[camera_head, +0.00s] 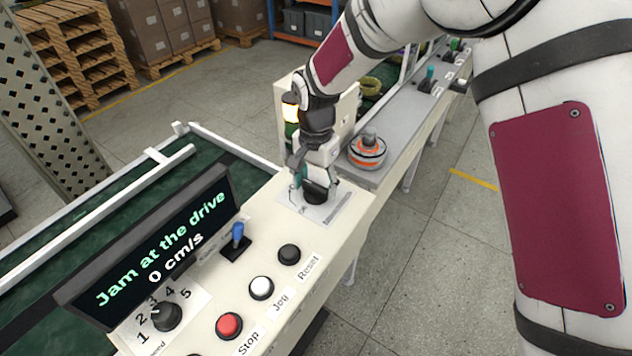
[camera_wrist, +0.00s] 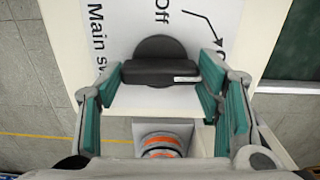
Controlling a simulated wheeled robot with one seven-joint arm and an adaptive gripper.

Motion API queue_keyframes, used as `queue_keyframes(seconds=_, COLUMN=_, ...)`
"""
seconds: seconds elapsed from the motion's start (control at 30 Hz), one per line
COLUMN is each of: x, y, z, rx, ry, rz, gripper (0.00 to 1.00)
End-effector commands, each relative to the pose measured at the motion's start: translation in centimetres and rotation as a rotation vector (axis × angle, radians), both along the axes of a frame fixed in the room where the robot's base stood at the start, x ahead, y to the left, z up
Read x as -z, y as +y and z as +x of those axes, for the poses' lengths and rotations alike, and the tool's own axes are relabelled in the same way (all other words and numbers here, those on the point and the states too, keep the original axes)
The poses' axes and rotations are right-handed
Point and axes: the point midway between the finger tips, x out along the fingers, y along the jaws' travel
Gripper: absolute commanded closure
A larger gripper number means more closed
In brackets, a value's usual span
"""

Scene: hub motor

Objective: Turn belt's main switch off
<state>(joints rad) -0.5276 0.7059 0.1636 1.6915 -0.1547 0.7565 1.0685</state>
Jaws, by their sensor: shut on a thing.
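The main switch is a black rotary knob (camera_wrist: 155,50) with a bar handle on a white label plate (camera_wrist: 115,30). In the wrist view the bar lies crosswise, with a white mark at its right end. The plate reads "Main sw…" at left and "Off" at top, with an arrow running to a partly hidden word at right. My gripper (camera_wrist: 162,75) has its green-padded fingers at the two ends of the bar, shut on it. In the head view my gripper (camera_head: 317,184) points down onto the switch knob (camera_head: 315,196) at the panel's far end.
A display (camera_head: 150,250) reads "Jam at the drive, 0 cm/s". The panel also has a blue lever (camera_head: 238,236), a speed dial (camera_head: 166,316), and red (camera_head: 229,325), white (camera_head: 261,287) and black (camera_head: 289,254) buttons. An orange-banded motor (camera_head: 367,150) stands close beyond my gripper.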

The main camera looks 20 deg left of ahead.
Motion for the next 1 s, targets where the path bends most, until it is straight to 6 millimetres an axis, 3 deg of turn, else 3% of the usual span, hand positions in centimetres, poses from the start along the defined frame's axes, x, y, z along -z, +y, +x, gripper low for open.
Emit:
queue_keyframes(seconds=0.27, x=0.09, y=0.02, z=0.07, rx=-0.161, ry=0.001, rz=0.000, gripper=0.68)
queue_keyframes(seconds=1.0, x=0.12, y=-0.02, z=0.09, rx=-0.856, ry=0.000, rz=0.000, gripper=0.68)
